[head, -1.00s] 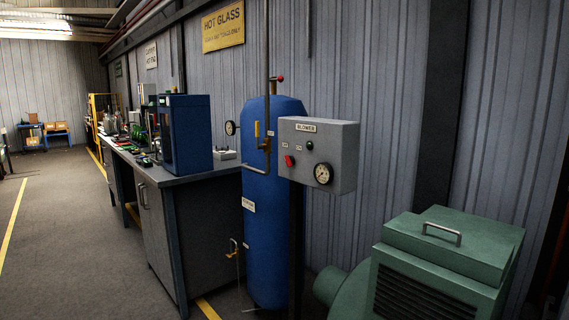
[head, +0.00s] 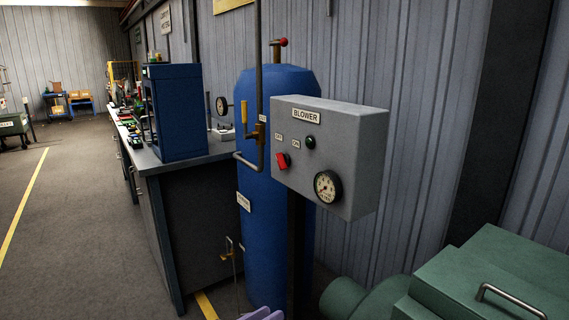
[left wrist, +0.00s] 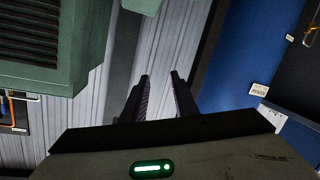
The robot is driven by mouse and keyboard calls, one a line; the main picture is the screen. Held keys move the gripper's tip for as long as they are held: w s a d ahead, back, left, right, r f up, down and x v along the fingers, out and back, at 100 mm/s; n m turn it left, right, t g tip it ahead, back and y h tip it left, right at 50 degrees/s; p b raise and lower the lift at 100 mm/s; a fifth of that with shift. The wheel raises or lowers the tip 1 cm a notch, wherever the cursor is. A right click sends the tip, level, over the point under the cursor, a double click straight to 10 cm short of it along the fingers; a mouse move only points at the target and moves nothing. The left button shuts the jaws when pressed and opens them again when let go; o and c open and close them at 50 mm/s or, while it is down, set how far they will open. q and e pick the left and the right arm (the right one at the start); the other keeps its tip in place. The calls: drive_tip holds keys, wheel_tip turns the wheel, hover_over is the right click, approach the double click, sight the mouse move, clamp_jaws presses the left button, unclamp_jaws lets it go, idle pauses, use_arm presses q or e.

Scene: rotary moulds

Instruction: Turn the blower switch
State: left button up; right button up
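The blower switch (head: 282,160) is a small red knob on the front of a grey box (head: 325,150) labelled BLOWER. Small labels sit above and beside it. A dark green-black button or lamp (head: 310,142) is to its upper right, and a round gauge (head: 327,187) is below right. Only the tips of my left gripper (head: 262,314) show at the bottom edge of the head view, well below the box. In the left wrist view my left gripper (left wrist: 160,76) has its two fingers apart with nothing between them. The switch is not visible there. My right gripper is not in view.
A green blower housing (head: 470,285) fills the lower right. A workbench (head: 185,220) with equipment stands left. Open floor (head: 80,230) lies further left.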

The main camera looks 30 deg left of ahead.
sight(283, 161)
use_arm(q)
drive_tip(key=w+a+r+n+t, duration=0.1)
drive_tip(key=w+a+r+t, duration=0.15)
drive_tip(key=r, duration=0.55)
drive_tip(key=w+a+r+n+t, duration=0.15)
drive_tip(key=a+r, duration=0.25)
drive_tip(key=r, duration=0.4)
drive_tip(key=w+a+r+n+t, duration=0.1)
drive_tip(key=w+a+r+t, duration=0.15)
drive_tip(key=r, duration=0.65)
drive_tip(key=a+p+x, duration=0.1)
drive_tip(key=x, duration=0.9)
drive_tip(key=shift+w+f+g, duration=0.25)
drive_tip(key=shift+f+g, duration=0.1)
drive_tip(key=shift+d, duration=0.15)
clamp_jaws()
